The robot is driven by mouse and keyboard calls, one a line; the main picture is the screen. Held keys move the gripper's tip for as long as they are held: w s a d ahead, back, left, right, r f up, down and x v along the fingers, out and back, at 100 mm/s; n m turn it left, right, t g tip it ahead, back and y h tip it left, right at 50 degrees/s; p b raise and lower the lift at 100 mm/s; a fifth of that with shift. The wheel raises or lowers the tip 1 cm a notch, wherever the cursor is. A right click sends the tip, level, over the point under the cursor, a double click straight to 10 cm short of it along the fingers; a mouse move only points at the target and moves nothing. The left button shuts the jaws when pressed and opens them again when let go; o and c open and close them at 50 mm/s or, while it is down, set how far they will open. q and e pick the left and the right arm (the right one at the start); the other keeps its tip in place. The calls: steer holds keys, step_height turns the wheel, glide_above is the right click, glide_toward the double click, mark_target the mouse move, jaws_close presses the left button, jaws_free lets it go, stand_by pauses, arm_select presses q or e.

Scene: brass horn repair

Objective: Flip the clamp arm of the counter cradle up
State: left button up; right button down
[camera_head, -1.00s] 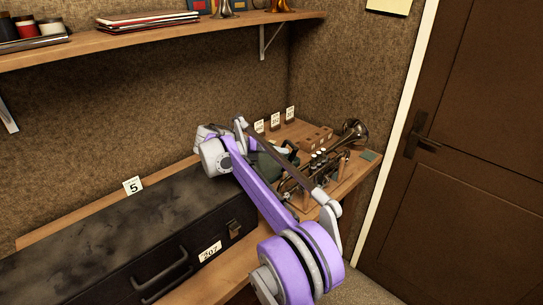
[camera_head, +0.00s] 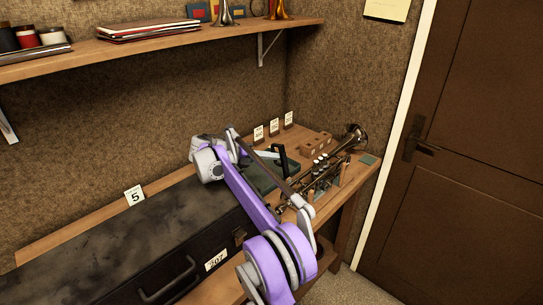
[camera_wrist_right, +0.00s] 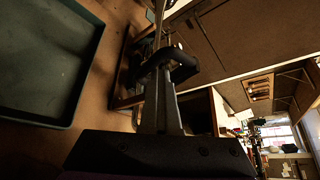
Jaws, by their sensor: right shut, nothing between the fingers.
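A brass horn (camera_head: 340,150) lies at the right end of the wooden counter, held in the counter cradle (camera_head: 322,188), whose parts are small and partly hidden behind my right arm. I cannot make out the clamp arm or its position. My right gripper (camera_head: 282,158) is black-tipped, shut and empty. It appears left of the horn and apart from it, over the dark green tray. In the right wrist view its dark fingertips (camera_wrist_right: 168,62) are together with nothing between them. My left gripper is not in view.
The green tray (camera_wrist_right: 95,45) lies beside the fingers in the wrist view. A long black case (camera_head: 110,235) fills the counter's left part. Number tags (camera_head: 273,127) and a wooden block (camera_head: 315,143) stand at the back. A shelf (camera_head: 160,42) hangs above; a brown door (camera_head: 470,170) is right.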

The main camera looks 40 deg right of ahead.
steer(key=shift+w+a+f, duration=0.2)
steer(key=shift+f, duration=0.1)
steer(key=v, duration=1)
steer(key=shift+a+r, duration=0.2)
steer(key=shift+r, duration=0.25)
steer(key=shift+s, duration=0.15)
